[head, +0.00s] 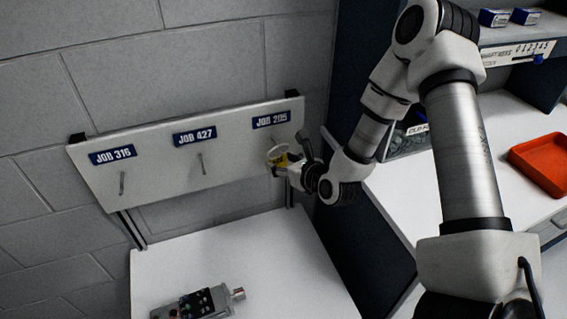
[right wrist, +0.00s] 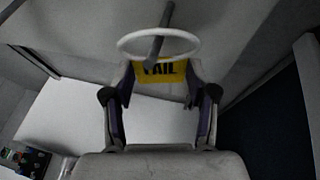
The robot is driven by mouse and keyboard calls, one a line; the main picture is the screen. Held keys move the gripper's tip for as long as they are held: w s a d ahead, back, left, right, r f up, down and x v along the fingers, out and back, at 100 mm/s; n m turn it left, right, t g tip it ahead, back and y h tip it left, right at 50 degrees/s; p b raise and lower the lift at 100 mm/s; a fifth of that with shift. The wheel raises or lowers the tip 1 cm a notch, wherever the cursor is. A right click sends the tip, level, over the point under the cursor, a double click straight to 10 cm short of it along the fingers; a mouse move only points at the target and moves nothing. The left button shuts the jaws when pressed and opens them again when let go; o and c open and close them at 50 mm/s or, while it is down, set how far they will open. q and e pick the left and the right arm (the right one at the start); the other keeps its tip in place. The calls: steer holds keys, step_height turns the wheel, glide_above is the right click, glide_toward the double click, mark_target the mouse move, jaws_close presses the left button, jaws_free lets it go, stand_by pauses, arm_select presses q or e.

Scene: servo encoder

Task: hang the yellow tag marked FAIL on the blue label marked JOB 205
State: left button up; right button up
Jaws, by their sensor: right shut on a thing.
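The blue label marked JOB 205 (head: 271,120) is at the right end of a pale board, with a peg below it that my gripper partly hides in the head view. The yellow FAIL tag (right wrist: 160,71) hangs below a white ring (right wrist: 128,47) in the right wrist view. The grey peg (right wrist: 160,38) crosses the ring's opening in that view; I cannot tell how far it reaches through. My right gripper (head: 277,168) is shut on the yellow tag, close in front of the board under JOB 205. My left gripper is not in view.
The board (head: 235,165) also carries labels JOB 316 (head: 113,154) and JOB 427 (head: 195,136), each above a bare peg. A servo device (head: 198,303) lies on the white table (head: 275,265) below. An orange tray (head: 541,163) sits on the bench at right.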

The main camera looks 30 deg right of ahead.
steer(key=o, duration=0.8)
steer(key=shift+r, duration=0.1)
